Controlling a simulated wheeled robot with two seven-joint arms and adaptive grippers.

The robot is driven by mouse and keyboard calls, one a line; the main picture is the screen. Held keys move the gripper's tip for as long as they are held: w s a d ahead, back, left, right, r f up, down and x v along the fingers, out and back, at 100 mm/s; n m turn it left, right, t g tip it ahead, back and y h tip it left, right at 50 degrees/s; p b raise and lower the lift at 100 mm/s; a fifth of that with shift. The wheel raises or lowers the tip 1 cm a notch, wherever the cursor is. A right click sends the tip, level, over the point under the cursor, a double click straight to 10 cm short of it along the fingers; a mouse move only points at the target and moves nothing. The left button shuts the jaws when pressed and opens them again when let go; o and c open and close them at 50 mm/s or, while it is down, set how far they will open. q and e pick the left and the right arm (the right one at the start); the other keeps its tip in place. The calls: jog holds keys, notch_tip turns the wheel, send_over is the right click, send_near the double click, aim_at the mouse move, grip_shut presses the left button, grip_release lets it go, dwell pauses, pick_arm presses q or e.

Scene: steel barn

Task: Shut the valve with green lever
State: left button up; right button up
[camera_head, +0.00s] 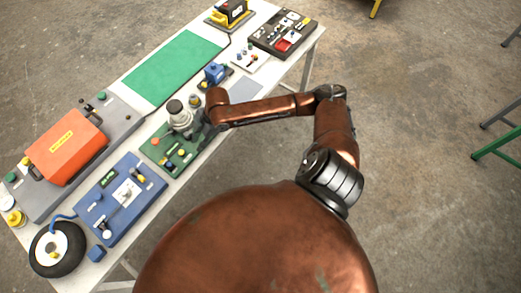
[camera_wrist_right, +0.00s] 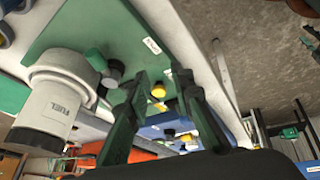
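A green board (camera_head: 188,158) on the table carries a grey canister (camera_head: 180,118) and several small coloured parts. In the right wrist view the canister (camera_wrist_right: 52,100) is marked FUEL. Beside it a dark green handle-like part (camera_wrist_right: 97,60) shows on the green board (camera_wrist_right: 85,30); I cannot tell whether it is the valve's green lever or how it is turned. A yellow knob (camera_wrist_right: 158,90) shows between the fingers. My right gripper (camera_wrist_right: 160,74) is open at the board, its fingers apart. In the head view it (camera_head: 203,134) is partly hidden beside the canister. My left gripper is out of view.
An orange case (camera_head: 66,148) stands at the left, and a green mat (camera_head: 175,65) lies behind. A blue vise-like tool (camera_head: 214,74) stands just beyond the board.

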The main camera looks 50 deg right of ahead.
jog(key=s+a+f+m+t+b, duration=0.1)
jog(key=s+a+f+m+t, duration=0.15)
jog(key=s+f+m, duration=0.35)
jog(key=s+d+f+m+h+b, duration=0.3)
jog(key=s+d, duration=0.3)
jog(key=d, duration=0.3)
jog(key=s+d+f+m+h+b, duration=0.3)
jog(key=s+d, duration=0.3)
jog(key=d, duration=0.4)
jog(key=shift+s+f+m+t+h+b, duration=0.3)
jog(key=shift+s+f+t+b, duration=0.1)
jog(key=shift+f, duration=0.5)
jog(key=shift+o, duration=0.4)
jog(key=shift+a, duration=0.1)
